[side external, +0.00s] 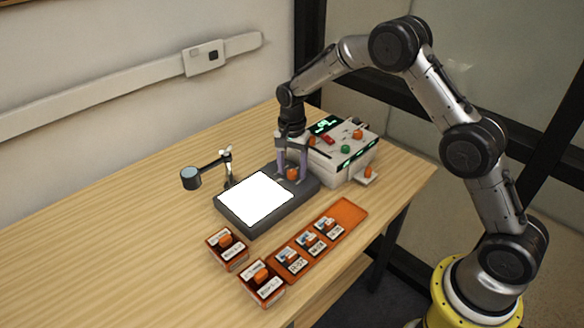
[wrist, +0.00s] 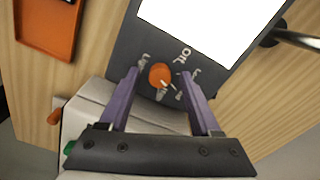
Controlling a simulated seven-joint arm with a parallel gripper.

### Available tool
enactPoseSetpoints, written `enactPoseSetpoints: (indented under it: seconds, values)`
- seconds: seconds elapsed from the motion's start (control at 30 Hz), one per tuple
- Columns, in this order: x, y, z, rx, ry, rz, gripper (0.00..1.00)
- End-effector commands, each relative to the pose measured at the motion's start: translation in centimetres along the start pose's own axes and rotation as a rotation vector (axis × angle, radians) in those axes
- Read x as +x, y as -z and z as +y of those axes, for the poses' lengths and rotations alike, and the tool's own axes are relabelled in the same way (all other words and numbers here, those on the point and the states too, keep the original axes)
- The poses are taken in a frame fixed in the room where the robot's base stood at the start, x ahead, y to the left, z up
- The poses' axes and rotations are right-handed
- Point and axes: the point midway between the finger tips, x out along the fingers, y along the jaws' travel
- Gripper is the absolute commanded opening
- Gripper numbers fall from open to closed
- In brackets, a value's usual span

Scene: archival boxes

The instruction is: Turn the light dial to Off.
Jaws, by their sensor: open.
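The light dial (wrist: 160,76) is a round orange knob on the dark panel of the light box (side external: 236,228); a pale pointer mark shows on it. Labels surround it in the wrist view, one of them "Off" (wrist: 186,53); the others are too small to read. The light box's screen (side external: 257,198) glows white. In the side view the dial (side external: 292,174) sits just under my gripper (side external: 292,178). In the wrist view my gripper (wrist: 157,72) is open, with one purple finger on either side of the dial. I cannot tell whether the fingers touch it.
A white device (side external: 345,152) with buttons and green displays stands right behind the light box. A small lamp-like arm (side external: 192,177) stands at its left. An orange tray (side external: 345,215) with several labelled pieces and two boxes (side external: 227,250) lie in front. The table's left is clear.

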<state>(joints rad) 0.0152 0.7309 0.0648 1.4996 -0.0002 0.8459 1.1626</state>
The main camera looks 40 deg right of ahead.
Motion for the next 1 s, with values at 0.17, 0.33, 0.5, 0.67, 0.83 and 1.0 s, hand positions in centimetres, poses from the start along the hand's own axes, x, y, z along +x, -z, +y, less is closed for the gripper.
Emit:
enactPoseSetpoints:
  seconds: [0.17, 0.33, 0.5, 0.67, 0.83, 1.0]
  values:
    - [-0.02, 0.00, 0.00, 0.000, 0.000, 0.000, 0.39]
    - [-0.04, 0.00, 0.00, 0.000, 0.000, 0.000, 0.09]
    - [-0.05, 0.00, 0.00, 0.000, 0.000, 0.000, 0.00]
    - [-0.06, 0.00, 0.00, -0.007, 0.000, 0.000, 0.00]
    - [-0.07, 0.01, -0.01, -0.050, 0.000, 0.000, 0.00]
    - [-0.12, 0.03, -0.02, -0.146, 0.001, 0.000, 0.00]
